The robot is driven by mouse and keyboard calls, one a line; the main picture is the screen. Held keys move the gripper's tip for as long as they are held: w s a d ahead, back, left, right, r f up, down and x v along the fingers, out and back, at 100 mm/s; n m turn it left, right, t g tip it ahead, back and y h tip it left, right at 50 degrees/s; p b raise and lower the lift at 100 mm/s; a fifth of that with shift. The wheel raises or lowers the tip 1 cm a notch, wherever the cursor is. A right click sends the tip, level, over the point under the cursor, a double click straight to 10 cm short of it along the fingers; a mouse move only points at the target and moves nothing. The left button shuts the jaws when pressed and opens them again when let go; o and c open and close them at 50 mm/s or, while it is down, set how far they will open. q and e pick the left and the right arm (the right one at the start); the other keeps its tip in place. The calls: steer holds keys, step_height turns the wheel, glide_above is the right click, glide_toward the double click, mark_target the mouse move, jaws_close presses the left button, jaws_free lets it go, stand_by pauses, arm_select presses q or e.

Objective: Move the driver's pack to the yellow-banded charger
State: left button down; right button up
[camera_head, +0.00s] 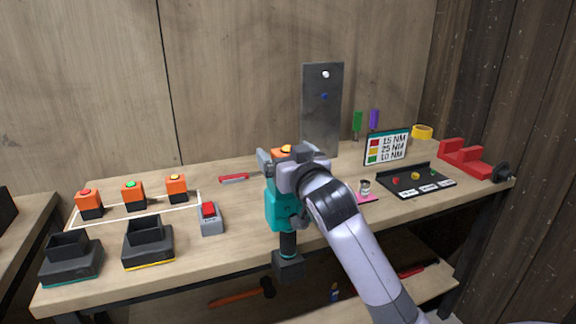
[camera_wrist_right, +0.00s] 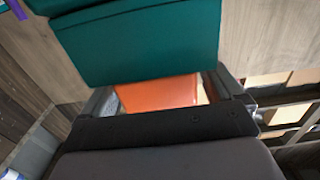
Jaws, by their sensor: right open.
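The driver (camera_head: 283,206) is teal, upright at the table's front, its dark lower end (camera_head: 288,265) pointing down. The driver's orange pack (camera_head: 281,153), with a yellow button, is at its top. My right gripper (camera_head: 291,163) is open at the pack, its fingers on either side. In the right wrist view the orange pack (camera_wrist_right: 158,92) shows between the fingers, below the teal driver body (camera_wrist_right: 140,42); contact cannot be told. The yellow-banded charger (camera_head: 147,243) is black with an empty-looking top slot, at the front left. My left gripper is not in view.
A teal-banded charger (camera_head: 71,258) stands further left. Loose packs with red (camera_head: 89,203), green (camera_head: 133,195) and yellow (camera_head: 176,188) buttons stand behind. A grey block with a red top (camera_head: 210,218) is right of the chargers. A sign (camera_head: 387,147) and black tray (camera_head: 415,182) are right.

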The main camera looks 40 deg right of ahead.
steer(key=shift+w, duration=0.3)
steer(key=shift+r, duration=0.1)
steer(key=c, duration=1.3)
steer(key=shift+r, duration=0.15)
step_height(320, 180, up, 19)
steer(key=shift+w+r, duration=0.1)
